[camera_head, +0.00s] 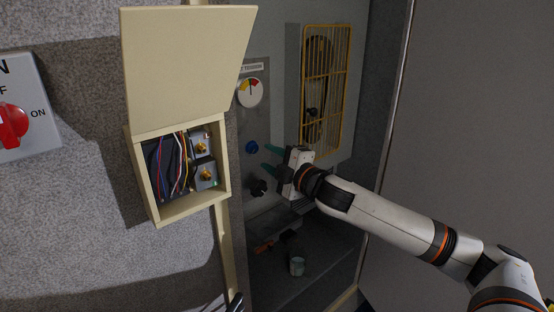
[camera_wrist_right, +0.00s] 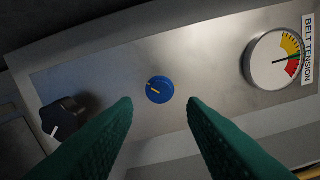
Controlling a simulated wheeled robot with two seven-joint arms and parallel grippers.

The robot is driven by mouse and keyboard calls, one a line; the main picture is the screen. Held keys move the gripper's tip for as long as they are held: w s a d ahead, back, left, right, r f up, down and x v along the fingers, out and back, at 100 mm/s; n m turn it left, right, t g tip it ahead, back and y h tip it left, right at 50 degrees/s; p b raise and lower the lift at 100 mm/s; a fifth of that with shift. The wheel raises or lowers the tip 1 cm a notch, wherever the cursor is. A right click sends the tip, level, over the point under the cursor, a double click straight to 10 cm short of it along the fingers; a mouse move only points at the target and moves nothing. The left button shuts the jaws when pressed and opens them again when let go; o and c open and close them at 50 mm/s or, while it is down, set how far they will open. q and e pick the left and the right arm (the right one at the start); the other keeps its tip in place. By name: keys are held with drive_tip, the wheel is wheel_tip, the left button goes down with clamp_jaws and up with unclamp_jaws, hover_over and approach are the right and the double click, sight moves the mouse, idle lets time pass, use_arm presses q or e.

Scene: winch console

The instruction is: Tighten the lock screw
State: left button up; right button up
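A blue knob (camera_head: 252,147) with a yellow mark sits on the grey metal panel (camera_head: 262,115). A black knob (camera_head: 258,188) with a white mark is below it. No label shows which one is the lock screw. My right gripper (camera_head: 267,158) is open in front of the panel, with its green fingers pointing at it. In the right wrist view the blue knob (camera_wrist_right: 159,90) appears between and just beyond the open fingertips (camera_wrist_right: 160,108), with nothing held. The black knob (camera_wrist_right: 64,118) is left of the fingers there. My left gripper is not seen.
A belt tension gauge (camera_head: 250,92) is above the knobs; its needle is in the red in the wrist view (camera_wrist_right: 275,60). A yellow guard (camera_head: 326,85) is to the right. An open beige box (camera_head: 180,212) with wires stands left. A cup (camera_head: 297,266) is below.

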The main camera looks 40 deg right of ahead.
sight(255, 149)
drive_tip(key=w, duration=0.1)
drive_tip(key=w+p, duration=0.2)
drive_tip(key=w, duration=0.1)
drive_tip(key=shift+a+r, duration=0.2)
drive_tip(key=shift+a, duration=0.05)
drive_tip(key=shift+w+f+p, duration=0.2)
drive_tip(key=shift+w+p, duration=0.15)
drive_tip(key=shift+w, duration=0.25)
drive_tip(key=shift+c, duration=0.4)
clamp_jaws()
drive_tip(key=m+p, duration=0.1)
drive_tip(key=m, duration=0.3)
drive_tip(key=shift+r+m+p, duration=0.1)
drive_tip(key=shift+m+p, duration=0.3)
drive_tip(key=shift+m, duration=0.7)
